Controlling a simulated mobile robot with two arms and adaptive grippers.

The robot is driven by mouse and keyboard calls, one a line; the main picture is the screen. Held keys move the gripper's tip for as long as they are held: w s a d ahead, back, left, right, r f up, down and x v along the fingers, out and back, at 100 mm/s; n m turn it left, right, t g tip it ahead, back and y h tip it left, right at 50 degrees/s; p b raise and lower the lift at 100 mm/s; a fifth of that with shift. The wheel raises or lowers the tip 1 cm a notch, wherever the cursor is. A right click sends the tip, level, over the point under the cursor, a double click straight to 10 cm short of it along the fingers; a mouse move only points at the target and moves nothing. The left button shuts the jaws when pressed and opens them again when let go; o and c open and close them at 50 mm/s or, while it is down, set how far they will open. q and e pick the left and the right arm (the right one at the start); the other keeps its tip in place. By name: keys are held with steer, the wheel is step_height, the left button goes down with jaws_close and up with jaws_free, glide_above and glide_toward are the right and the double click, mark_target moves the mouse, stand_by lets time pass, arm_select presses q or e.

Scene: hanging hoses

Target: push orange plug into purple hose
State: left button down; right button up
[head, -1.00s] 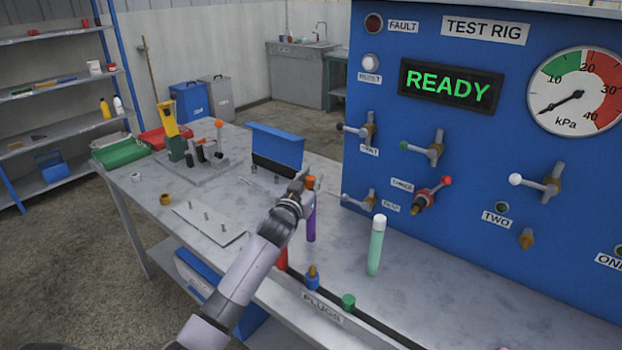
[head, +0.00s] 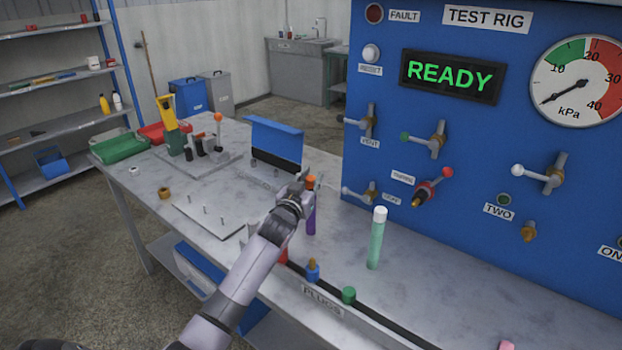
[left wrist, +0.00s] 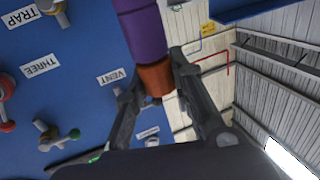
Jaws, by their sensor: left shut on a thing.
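The orange plug (head: 311,179) sits at the upper end of the upright purple hose (head: 311,220) in the head view. My left gripper (head: 307,181) is at the plug, its arm coming from the lower left. In the left wrist view, my left gripper (left wrist: 155,80) is shut on the orange plug (left wrist: 155,77), with a finger on either side. The purple hose (left wrist: 143,32) lines up with the plug and meets it; how deep the plug sits cannot be told. My right gripper is not in view.
A teal hose (head: 377,240) with a white top stands to the right. A blue plug (head: 312,271) and a green plug (head: 349,295) are on the dark strip in front. The blue test rig (head: 450,225) with valves stands behind. A metal plate (head: 209,222) lies left.

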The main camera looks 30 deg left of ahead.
mark_target(311, 178)
arm_select(q)
steer(key=shift+f, duration=0.25)
steer(key=c, duration=1.3)
jaws_free()
steer(key=shift+f, duration=0.1)
step_height(311, 178, up, 10)
steer(key=shift+r, duration=0.2)
